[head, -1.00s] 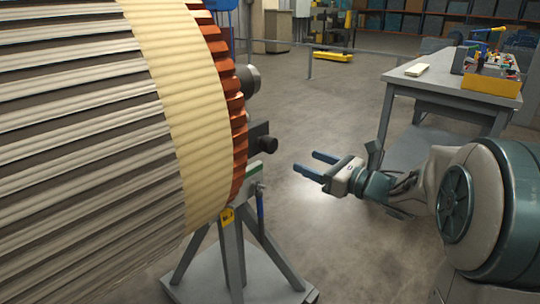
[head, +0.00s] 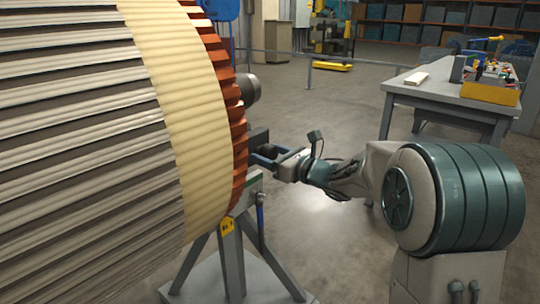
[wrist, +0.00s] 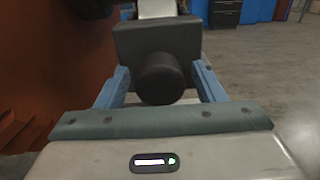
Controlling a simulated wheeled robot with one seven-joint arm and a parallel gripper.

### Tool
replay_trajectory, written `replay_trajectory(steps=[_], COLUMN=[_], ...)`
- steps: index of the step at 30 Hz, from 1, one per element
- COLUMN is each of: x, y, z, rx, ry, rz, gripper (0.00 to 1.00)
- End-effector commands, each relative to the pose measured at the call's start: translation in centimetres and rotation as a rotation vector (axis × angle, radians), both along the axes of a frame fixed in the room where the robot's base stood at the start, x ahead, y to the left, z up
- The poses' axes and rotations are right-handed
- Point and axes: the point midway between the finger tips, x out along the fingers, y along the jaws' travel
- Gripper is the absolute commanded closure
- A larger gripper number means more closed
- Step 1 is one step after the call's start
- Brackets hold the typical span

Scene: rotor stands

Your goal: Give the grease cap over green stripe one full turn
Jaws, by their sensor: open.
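The grease cap (wrist: 160,78) is a dark, round cylinder sticking out of a dark bearing block (wrist: 157,38). In the head view the cap (head: 267,152) is partly behind my fingers. My gripper (wrist: 161,84) is open, with one blue finger on each side of the cap. It also shows in the head view (head: 268,156), reaching in from the right at the block. I cannot tell whether the fingers touch the cap. A pale greenish patch (head: 254,181) shows on the stand below the block; no clear stripe shows in the wrist view.
The large ribbed rotor (head: 90,130) with its orange-brown end ring (head: 232,110) fills the left, close beside my gripper. The grey stand (head: 232,258) has splayed legs below. A workbench (head: 440,95) with a yellow bin (head: 490,93) stands right. The floor between is open.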

Motion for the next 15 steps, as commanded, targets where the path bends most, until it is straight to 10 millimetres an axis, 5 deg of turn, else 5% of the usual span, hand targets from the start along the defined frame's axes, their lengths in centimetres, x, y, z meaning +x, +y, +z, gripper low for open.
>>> replay_trajectory(steps=[5, 10, 15], x=[0.00, -0.01, -0.02], y=[0.00, -0.02, -0.02], z=[-0.01, -0.02, -0.04], rx=[0.001, 0.001, 0.002], ry=[0.001, 0.001, 0.003], rz=[0.000, 0.000, 0.000], gripper=[0.37, 0.82, 0.82])
